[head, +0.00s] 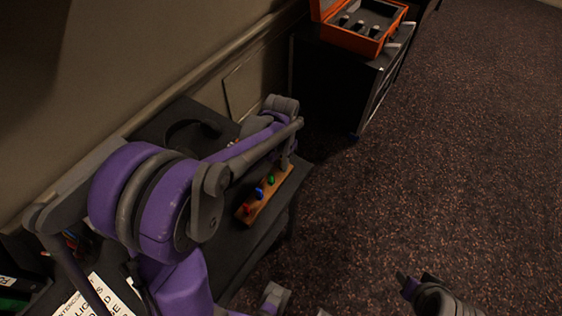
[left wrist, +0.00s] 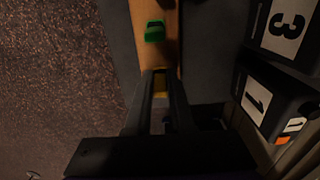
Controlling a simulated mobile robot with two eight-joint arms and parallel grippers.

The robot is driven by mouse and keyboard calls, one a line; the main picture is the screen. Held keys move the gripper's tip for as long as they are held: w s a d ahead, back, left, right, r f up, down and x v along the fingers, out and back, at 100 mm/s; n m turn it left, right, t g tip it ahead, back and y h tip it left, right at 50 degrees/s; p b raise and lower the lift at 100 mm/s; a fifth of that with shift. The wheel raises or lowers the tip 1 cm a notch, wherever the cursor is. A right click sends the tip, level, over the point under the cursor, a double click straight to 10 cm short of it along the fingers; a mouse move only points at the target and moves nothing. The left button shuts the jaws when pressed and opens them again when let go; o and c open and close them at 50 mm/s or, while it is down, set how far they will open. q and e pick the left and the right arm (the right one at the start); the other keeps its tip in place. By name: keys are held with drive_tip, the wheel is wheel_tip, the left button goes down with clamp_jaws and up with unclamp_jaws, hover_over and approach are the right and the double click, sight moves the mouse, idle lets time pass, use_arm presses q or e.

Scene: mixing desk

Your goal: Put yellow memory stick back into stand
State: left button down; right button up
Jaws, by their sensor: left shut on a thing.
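The wooden stand (head: 252,212) lies on the dark desk, holding a red stick (head: 247,208), a blue stick (head: 259,193) and a green stick (head: 271,180). My left gripper (head: 286,163) points down at the stand's far end. In the left wrist view, its fingers (left wrist: 160,76) are shut on the yellow memory stick (left wrist: 160,87), over or at the wood, beside the green stick (left wrist: 154,31). The yellow stick's lower end is hidden, so I cannot tell whether it is seated. Part of my right arm shows at the bottom right; its jaw state is unclear.
Black boxes labelled 3 (left wrist: 287,26) and 1 (left wrist: 262,98) stand close beside the stand in the left wrist view. Headphones (head: 190,126) lie by the wall. An orange case (head: 362,40) sits open on a black cabinet. Carpet (head: 440,160) is clear on the right.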

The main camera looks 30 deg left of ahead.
use_arm(q)
drive_tip(key=shift+f, duration=0.1)
drive_tip(key=c, duration=0.7)
unclamp_jaws()
wheel_tip(320, 180, up, 11)
drive_tip(key=p, duration=0.1)
